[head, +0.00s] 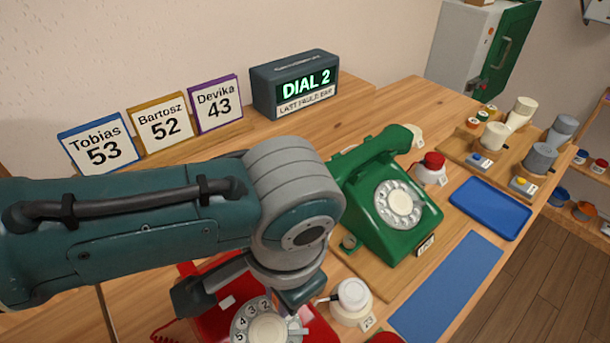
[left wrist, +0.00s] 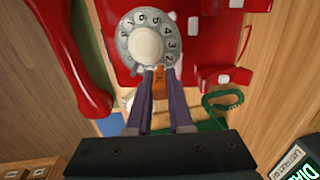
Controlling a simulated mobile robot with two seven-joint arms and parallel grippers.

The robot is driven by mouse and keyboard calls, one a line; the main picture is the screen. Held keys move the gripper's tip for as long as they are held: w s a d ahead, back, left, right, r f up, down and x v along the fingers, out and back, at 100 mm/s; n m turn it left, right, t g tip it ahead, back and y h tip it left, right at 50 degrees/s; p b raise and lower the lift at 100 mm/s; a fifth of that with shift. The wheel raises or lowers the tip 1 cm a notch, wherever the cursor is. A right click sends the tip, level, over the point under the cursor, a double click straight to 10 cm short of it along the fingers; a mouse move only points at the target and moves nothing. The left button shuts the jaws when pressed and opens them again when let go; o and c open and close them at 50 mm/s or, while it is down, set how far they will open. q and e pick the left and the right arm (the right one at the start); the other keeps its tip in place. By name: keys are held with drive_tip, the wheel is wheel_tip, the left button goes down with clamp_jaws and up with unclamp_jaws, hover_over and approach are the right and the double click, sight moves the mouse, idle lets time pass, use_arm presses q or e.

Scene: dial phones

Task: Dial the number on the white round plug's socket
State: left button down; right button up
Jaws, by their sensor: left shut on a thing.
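The red phone (head: 213,318) is at the bottom of the head view, partly hidden by my left arm. Its dial (left wrist: 145,18) has a cream centre and a ring of digits. My left gripper (left wrist: 158,70) is shut at the dial's near edge, by the low digits; the exact grip is hard to see. An orange patch (left wrist: 160,82) shows between the fingers. A white round plug (head: 354,293) sits in a white socket right of the red phone; its small tag (head: 367,322) seems to read 73. A screen (head: 306,84) shows DIAL 2. My right gripper is out of view.
A green dial phone (head: 385,200) stands right of my arm, with a red-topped plug (head: 433,161) behind it. Name cards (head: 98,145) stand at the wall. A blue tray (head: 490,208) and blue mat (head: 447,285) lie at right, both bare.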

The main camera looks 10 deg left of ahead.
use_arm(q)
drive_tip(key=shift+d, duration=0.1)
drive_tip(key=shift+s+d+f, duration=0.15)
drive_tip(key=shift+d+f, duration=0.1)
drive_tip(key=shift+d, duration=0.25)
drive_tip(key=shift+s+d, duration=0.1)
idle(0.3)
drive_tip(key=shift+s+d+f, duration=0.25)
drive_tip(key=shift+d, duration=0.1)
drive_tip(key=shift+s, duration=0.1)
drive_tip(key=shift+s+d, duration=0.1)
drive_tip(key=shift+s+d+r+p, duration=0.15)
drive_tip(key=shift+r+p, duration=0.25)
drive_tip(key=shift+p, duration=0.1)
drive_tip(key=shift+s+d+r+p, duration=0.1)
drive_tip(key=shift+d+r+p, duration=0.05)
drive_tip(key=shift+r+p, duration=0.3)
